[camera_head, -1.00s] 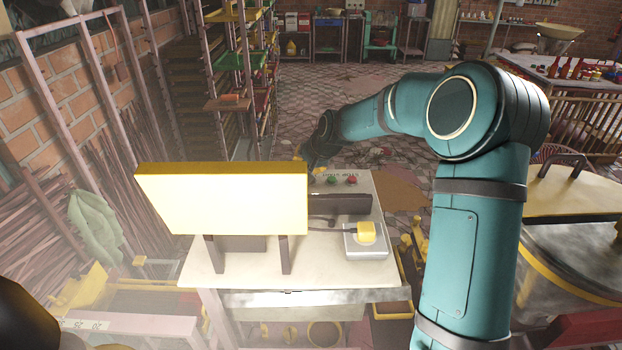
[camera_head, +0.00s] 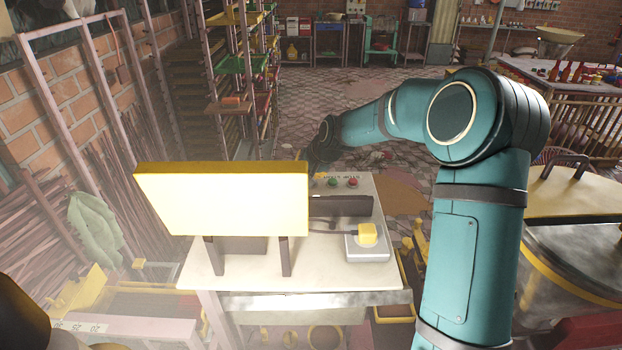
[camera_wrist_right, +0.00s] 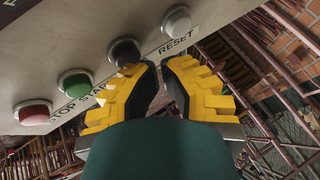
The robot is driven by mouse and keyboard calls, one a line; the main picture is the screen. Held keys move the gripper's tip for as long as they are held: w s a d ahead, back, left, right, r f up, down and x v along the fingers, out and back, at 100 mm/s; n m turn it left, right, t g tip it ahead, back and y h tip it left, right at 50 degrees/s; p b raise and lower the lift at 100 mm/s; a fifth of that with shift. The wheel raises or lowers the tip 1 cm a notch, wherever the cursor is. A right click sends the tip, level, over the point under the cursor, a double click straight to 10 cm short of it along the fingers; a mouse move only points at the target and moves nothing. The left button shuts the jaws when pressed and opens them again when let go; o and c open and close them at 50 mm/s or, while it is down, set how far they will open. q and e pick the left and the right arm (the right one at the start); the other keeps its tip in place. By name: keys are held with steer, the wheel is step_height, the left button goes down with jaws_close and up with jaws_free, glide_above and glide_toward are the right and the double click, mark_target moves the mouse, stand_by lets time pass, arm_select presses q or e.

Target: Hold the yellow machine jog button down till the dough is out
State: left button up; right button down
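The machine's yellow panel (camera_head: 221,200) stands over a pale top (camera_head: 335,278). The far control panel carries a red stop button (camera_wrist_right: 33,112), a green start button (camera_wrist_right: 75,83), a black button (camera_wrist_right: 124,51) and a white reset button (camera_wrist_right: 176,21). My right gripper (camera_wrist_right: 160,66) appears shut and empty, its tips just below the black button; contact cannot be told. In the head view the yellow panel hides most of this gripper. No dough shows. My left gripper is out of view.
A tall rack (camera_head: 240,85) stands behind the machine. Bundles of sticks (camera_head: 40,215) lean by the brick wall at left. A round yellow-rimmed drum (camera_head: 580,235) is at right. The patterned floor (camera_head: 330,85) behind is mostly open.

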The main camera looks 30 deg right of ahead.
steer(key=shift+f+b, duration=0.45)
steer(key=shift+f, duration=0.1)
stand_by(0.4)
stand_by(3.0)
steer(key=shift+w+r+p, duration=0.15)
steer(key=shift+r+p, duration=0.55)
steer(key=shift+r, duration=0.2)
steer(key=shift+r+p, duration=1.7)
steer(key=shift+r, duration=0.8)
